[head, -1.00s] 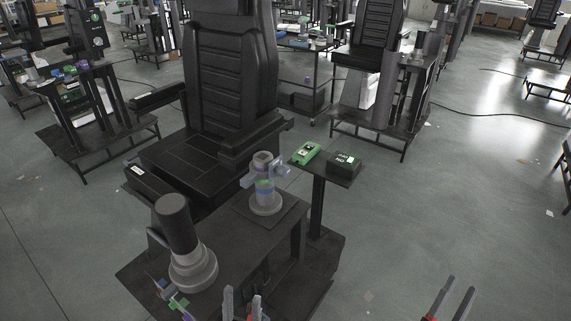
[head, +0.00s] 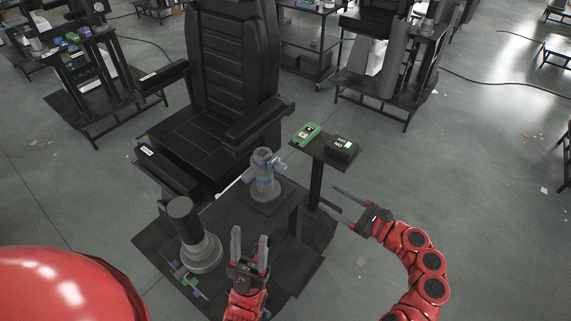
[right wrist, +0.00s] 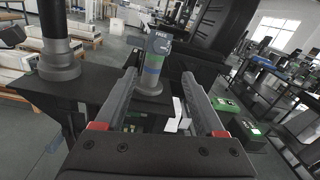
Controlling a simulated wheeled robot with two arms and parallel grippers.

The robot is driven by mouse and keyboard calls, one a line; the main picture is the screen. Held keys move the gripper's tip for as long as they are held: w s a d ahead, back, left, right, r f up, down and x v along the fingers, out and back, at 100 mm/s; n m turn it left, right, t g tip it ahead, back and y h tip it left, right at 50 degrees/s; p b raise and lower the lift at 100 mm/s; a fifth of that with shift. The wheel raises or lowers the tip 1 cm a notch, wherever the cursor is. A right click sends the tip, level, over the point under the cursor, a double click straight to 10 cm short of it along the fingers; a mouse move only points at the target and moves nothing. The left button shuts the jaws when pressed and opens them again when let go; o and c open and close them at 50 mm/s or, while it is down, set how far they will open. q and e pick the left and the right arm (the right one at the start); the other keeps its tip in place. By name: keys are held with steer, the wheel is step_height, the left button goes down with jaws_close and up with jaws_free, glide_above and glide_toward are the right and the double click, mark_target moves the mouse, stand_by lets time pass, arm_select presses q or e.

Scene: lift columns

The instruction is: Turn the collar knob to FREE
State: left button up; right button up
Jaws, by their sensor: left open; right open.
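A short grey column (head: 264,184) with a blue-grey collar and its knob (head: 279,164) stands upright on the dark bench plate. The right wrist view shows the collar (right wrist: 160,38) with the word FREE on its upper face, and green and blue bands below. The knob's setting cannot be read. My left gripper (head: 250,233) is open and empty, in front of the column and below it in the picture. My right gripper (head: 327,193) is open and empty, to the right of the column and apart from it. In the right wrist view the column shows between my right fingers (right wrist: 158,72).
A taller black-topped column (head: 183,217) stands left of the collar. A black seat (head: 215,130) is behind. A small side table at right holds a green box (head: 307,134) and a dark box (head: 342,147). Small coloured pieces (head: 184,280) lie at the bench's front left.

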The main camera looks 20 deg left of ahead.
steer(key=p, duration=0.3)
glide_toward(284, 170)
steer(key=x, duration=0.8)
steer(key=shift+a+r+b, duration=0.15)
steer(key=shift+a+b, duration=0.1)
steer(key=shift+b, duration=0.15)
steer(key=shift+w+a, duration=0.25)
steer(key=shift+a, duration=0.35)
jaws_close()
